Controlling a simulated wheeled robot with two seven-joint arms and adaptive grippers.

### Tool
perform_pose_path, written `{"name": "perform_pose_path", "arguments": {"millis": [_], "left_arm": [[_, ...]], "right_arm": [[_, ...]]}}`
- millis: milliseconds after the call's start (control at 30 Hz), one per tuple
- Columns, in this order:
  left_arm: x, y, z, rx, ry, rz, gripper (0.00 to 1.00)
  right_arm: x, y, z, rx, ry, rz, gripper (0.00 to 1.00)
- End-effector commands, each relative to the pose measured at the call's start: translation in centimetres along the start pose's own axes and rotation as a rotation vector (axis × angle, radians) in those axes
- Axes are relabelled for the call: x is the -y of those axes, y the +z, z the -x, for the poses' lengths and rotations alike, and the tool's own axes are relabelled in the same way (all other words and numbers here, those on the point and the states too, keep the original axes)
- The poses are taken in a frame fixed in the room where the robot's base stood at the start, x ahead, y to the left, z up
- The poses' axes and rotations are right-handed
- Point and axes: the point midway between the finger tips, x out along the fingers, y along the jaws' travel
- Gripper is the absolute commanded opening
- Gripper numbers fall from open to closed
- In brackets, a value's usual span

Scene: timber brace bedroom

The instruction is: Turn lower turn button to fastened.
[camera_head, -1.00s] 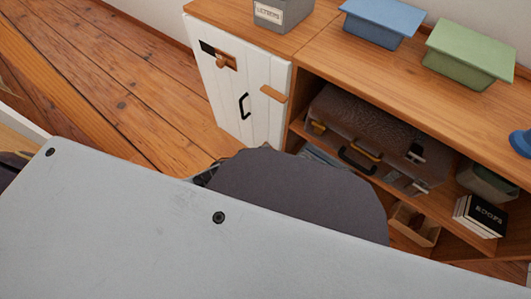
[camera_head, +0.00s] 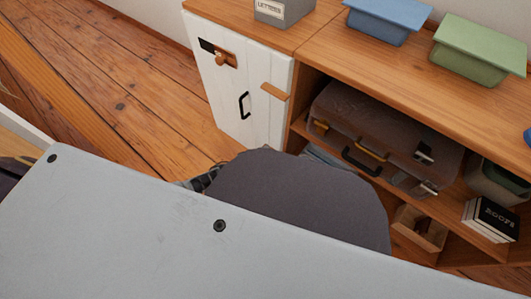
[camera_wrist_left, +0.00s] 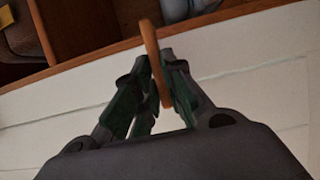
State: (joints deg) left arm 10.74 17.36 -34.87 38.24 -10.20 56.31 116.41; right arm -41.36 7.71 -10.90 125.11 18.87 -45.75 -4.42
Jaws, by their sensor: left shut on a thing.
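In the left wrist view, my left gripper (camera_wrist_left: 157,68) is shut on a thin wooden turn button (camera_wrist_left: 149,36), with a finger on each side of it. The button stands near the edge of the white door, its far end reaching across the wooden frame edge. In the head view the white cabinet door (camera_head: 228,98) shows an upper wooden turn button (camera_head: 274,91) at its right edge, lying across to the frame. The door's lower part and the held button are hidden there behind my own grey body parts. My right gripper is not in view.
The door has a black handle (camera_head: 244,105) and a wooden latch (camera_head: 220,58). Right of it, an open shelf holds a brown suitcase (camera_head: 385,130), books (camera_head: 490,219) and a small wooden box (camera_head: 420,228). Blue (camera_head: 386,22) and green (camera_head: 478,48) boxes stand on top.

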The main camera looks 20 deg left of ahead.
Motion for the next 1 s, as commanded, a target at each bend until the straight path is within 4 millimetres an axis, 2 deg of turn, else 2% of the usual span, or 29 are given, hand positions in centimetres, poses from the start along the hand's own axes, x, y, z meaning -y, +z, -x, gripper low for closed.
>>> {"name": "perform_pose_path", "arguments": {"millis": [100,133,267,733,1000], "left_arm": [[0.1,-0.1,0.0,-0.002,-0.003,0.000,0.00],[0.1,-0.1,0.0,-0.002,-0.003,0.000,0.15],[0.1,0.0,0.0,-0.001,-0.002,0.000,0.32],[0.1,0.0,0.3,0.000,-0.001,-0.001,0.33],[0.1,0.0,2.3,0.000,-0.002,-0.001,0.33]], "right_arm": [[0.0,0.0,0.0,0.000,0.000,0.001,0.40],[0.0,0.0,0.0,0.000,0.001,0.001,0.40],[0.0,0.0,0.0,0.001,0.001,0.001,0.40],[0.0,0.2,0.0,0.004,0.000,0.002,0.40],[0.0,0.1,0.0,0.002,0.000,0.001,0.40]]}}
